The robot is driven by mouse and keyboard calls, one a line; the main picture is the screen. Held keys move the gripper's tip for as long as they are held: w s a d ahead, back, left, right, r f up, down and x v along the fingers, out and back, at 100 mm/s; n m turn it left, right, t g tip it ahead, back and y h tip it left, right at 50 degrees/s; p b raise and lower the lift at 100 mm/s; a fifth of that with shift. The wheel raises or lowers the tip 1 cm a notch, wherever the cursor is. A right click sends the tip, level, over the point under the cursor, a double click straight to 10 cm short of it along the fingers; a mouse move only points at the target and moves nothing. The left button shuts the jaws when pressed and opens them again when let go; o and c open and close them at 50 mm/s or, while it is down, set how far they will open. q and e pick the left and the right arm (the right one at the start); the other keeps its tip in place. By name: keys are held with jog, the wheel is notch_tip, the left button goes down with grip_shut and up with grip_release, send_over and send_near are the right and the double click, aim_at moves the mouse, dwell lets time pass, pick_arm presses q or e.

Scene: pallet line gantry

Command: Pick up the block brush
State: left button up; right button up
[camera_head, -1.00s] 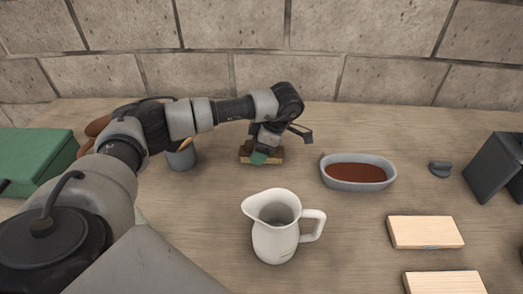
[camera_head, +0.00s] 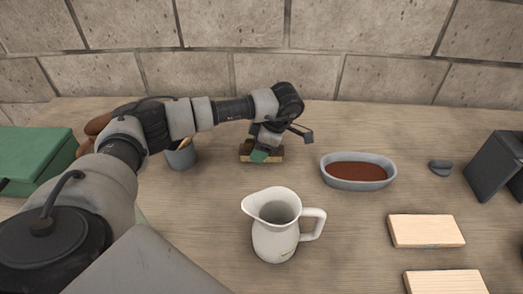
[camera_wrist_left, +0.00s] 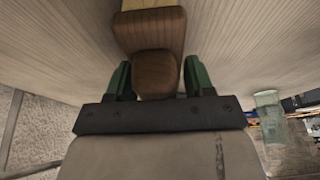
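The block brush (camera_head: 247,157) is a brown wooden block with a paler lower part, lying on the table towards the wall. In the left wrist view the brush (camera_wrist_left: 153,33) shows its rounded brown end between my green fingertips. My left gripper (camera_head: 260,155) points down at the brush in the head view, with one green fingertip in front of it. In the left wrist view the left gripper (camera_wrist_left: 157,78) has one finger on each side of the brush, very close to it. Whether both fingers press on it cannot be told. My right gripper is not in view.
A white jug (camera_head: 274,240) stands in front of the brush. A grey oval dish (camera_head: 358,184) with brown contents is to its right, a grey cup (camera_head: 181,158) to its left. Pale wooden blocks (camera_head: 425,231) lie front right. A green box (camera_head: 36,158) is far left.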

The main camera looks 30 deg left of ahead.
pick_arm(q)
jog(key=c, duration=0.7)
jog(key=shift+r, duration=0.45)
jog(key=r, duration=0.2)
jog(key=r+b, duration=0.1)
jog(key=r, duration=0.1)
jog(key=shift+w+d, duration=0.15)
jog(key=shift+d, duration=0.1)
jog(key=w+d+r, duration=0.2)
jog(key=d, duration=0.1)
jog(key=w+d+r, duration=0.2)
jog(key=d, duration=0.1)
jog(key=w+d+r, duration=0.1)
jog(key=d+r, duration=0.1)
jog(key=d, duration=0.1)
jog(key=shift+w+d+r, duration=0.25)
jog(key=shift+w+r, duration=0.05)
jog(key=shift+w, duration=0.1)
